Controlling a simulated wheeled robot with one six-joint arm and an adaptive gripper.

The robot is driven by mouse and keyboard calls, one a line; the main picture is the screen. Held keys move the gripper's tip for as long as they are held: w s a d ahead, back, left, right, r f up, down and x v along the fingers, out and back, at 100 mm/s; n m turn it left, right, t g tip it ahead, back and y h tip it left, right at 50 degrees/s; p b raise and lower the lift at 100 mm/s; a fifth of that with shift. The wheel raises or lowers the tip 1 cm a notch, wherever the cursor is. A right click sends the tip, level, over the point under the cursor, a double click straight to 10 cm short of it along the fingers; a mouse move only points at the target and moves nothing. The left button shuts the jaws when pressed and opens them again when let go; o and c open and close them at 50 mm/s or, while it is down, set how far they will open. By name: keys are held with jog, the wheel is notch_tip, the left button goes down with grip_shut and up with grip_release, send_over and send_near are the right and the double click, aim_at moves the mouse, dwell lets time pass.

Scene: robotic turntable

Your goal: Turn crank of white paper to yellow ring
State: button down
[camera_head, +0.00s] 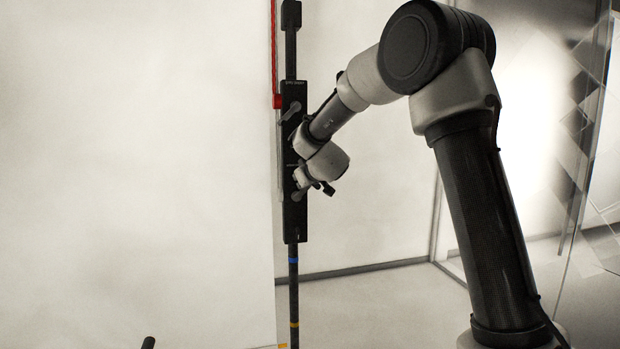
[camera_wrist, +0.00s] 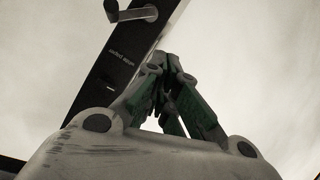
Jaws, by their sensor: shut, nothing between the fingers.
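A tall black panel (camera_head: 294,222) stands on a dark vertical pole in the head view. An upper crank (camera_head: 290,112) and a lower crank (camera_head: 298,195) stick out from it. A yellow ring (camera_head: 294,325) circles the pole near the bottom, below a blue ring (camera_head: 293,260). My gripper (camera_head: 308,183) is at the lower part of the panel, by the lower crank. In the wrist view my gripper (camera_wrist: 165,78) is shut and empty. A crank (camera_wrist: 132,13) shows beyond it on the panel.
A large white sheet (camera_head: 130,170) fills the left, with a red part (camera_head: 277,101) at its edge near the panel. A black knob (camera_head: 148,343) shows at the bottom. A transparent panel (camera_head: 585,150) stands at the far right. Floor between is clear.

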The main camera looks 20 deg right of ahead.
jog(key=w+d+r+t+h, duration=0.2)
jog(key=w+d+r+h, duration=0.1)
jog(key=w+h, duration=0.15)
jog(key=w+d+f, duration=0.3)
jog(key=w+f, duration=0.2)
jog(key=w, duration=0.4)
jog(key=shift+w+d+y, duration=0.2)
jog(key=shift+d+y, duration=0.15)
jog(key=shift+y, duration=0.1)
jog(key=shift+d, duration=0.1)
jog(key=shift+d+f, duration=0.1)
jog(key=shift+d, duration=0.1)
jog(key=shift+d+f+m+y, duration=0.2)
jog(key=shift+d+m+y, duration=0.1)
jog(key=shift+m, duration=0.1)
